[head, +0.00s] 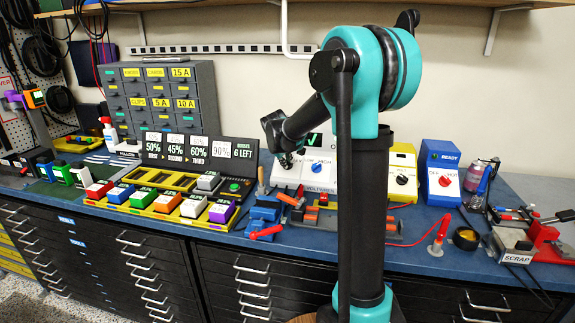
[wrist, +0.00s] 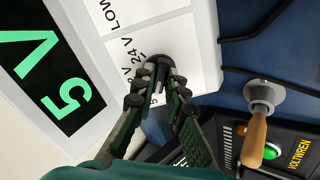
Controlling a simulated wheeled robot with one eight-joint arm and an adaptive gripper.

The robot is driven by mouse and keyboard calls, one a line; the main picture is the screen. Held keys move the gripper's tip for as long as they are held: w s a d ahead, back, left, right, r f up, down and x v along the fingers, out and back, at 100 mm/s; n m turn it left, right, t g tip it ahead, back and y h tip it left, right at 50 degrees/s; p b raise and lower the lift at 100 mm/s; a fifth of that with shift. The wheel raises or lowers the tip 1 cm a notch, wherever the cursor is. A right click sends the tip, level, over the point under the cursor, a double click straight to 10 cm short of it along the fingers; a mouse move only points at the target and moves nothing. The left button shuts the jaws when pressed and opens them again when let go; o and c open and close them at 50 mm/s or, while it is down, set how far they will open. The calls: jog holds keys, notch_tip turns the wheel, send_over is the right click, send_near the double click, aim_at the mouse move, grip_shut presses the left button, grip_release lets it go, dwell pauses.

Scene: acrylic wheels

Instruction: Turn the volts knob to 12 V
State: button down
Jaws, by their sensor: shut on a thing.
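The volts knob (wrist: 153,72) is dark and sits on the white face of a power supply in the wrist view. Printed labels (wrist: 132,52) around it include 24 V; others are partly hidden by my fingers. The display (wrist: 45,75) beside it reads 5 V in green. My gripper (wrist: 158,90) is shut on the knob, one finger on each side. Which mark the knob points to is hard to tell. In the head view the white supply (head: 318,172) stands behind my arm, with my gripper (head: 284,160) at its left side; the knob is hidden there.
A wooden-handled tool (wrist: 255,135) stands close by, beside a black panel with a green button (wrist: 271,151). A yellow rack of coloured blocks (head: 165,203) is to the left. A blue-and-white unit (head: 440,180) and a red clamp (head: 543,234) are to the right.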

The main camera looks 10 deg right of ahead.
jog(key=m, duration=0.4)
jog(key=shift+m, duration=0.3)
jog(key=shift+m, duration=0.5)
jog(key=m, duration=0.3)
jog(key=shift+m, duration=0.3)
jog(key=m, duration=0.2)
jog(key=shift+m, duration=0.4)
jog(key=c, duration=1.4)
grip_release()
jog(key=shift+c, duration=0.2)
